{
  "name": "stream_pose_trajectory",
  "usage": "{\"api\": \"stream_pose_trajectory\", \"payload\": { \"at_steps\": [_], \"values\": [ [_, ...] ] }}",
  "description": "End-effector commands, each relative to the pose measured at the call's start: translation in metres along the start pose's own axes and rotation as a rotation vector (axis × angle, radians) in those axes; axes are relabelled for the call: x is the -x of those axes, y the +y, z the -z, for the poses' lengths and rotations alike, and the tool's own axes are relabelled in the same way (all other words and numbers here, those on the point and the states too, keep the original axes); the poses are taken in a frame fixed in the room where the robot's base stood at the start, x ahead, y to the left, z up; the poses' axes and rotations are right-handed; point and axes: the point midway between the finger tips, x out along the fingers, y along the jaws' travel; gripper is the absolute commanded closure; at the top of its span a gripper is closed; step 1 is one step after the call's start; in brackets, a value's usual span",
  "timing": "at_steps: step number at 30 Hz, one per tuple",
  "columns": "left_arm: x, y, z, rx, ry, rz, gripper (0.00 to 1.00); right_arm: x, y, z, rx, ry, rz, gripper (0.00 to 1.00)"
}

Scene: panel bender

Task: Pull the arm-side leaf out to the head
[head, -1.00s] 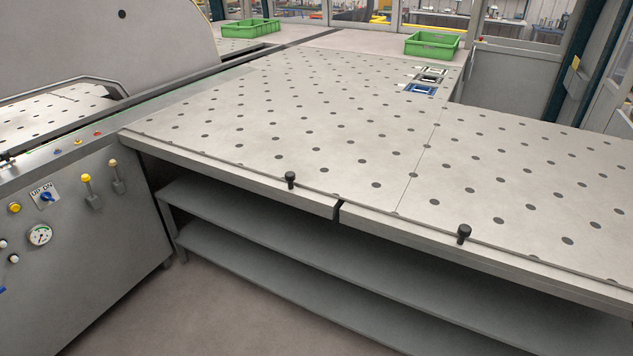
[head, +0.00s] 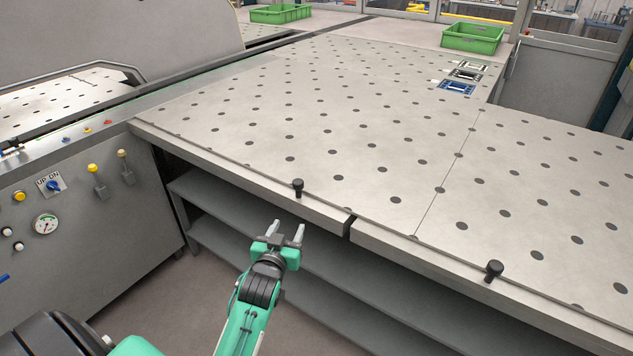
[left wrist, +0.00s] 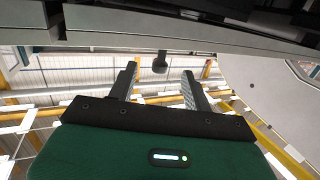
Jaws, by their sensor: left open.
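The left leaf (head: 270,120) and right leaf (head: 560,200) of the perforated light-grey table meet at a thin seam. Each has a black upright knob near its front edge: the left knob (head: 298,187) and the right knob (head: 494,270). My left gripper (head: 288,228) is open and empty, in front of the front edge and just below the left knob in the picture, apart from it. In the left wrist view a dark knob (left wrist: 160,63) shows beyond and between the open fingers (left wrist: 163,88). My right gripper is not in view.
Grey shelves (head: 300,265) lie under the table. A grey control cabinet (head: 80,225) with buttons, levers and a gauge stands at left. A green crate (head: 472,38) and small frames (head: 458,87) are on the far surface. Floor space is open in front.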

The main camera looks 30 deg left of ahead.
Motion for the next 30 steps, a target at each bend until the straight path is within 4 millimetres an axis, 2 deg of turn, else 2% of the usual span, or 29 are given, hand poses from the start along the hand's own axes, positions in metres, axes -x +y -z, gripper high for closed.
{"api": "stream_pose_trajectory", "payload": {
  "at_steps": [1, 3, 6, 10, 24, 30],
  "values": [
    [0.004, -0.006, 0.019, 0.006, 0.034, 0.013, 0.5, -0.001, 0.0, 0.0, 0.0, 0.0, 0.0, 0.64],
    [0.007, -0.01, 0.035, 0.01, 0.063, 0.024, 0.5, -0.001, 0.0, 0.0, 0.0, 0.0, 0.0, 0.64],
    [0.008, -0.013, 0.046, 0.013, 0.081, 0.032, 0.5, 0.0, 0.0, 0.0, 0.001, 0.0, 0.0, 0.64],
    [-0.003, -0.014, 0.049, 0.012, 0.083, 0.032, 0.5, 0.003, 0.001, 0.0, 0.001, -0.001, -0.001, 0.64],
    [-0.09, -0.017, 0.056, 0.013, 0.081, 0.031, 0.5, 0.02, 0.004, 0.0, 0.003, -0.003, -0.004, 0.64],
    [-0.116, -0.017, 0.057, 0.012, 0.08, 0.031, 0.5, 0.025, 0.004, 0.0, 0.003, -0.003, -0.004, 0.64]
  ]
}}
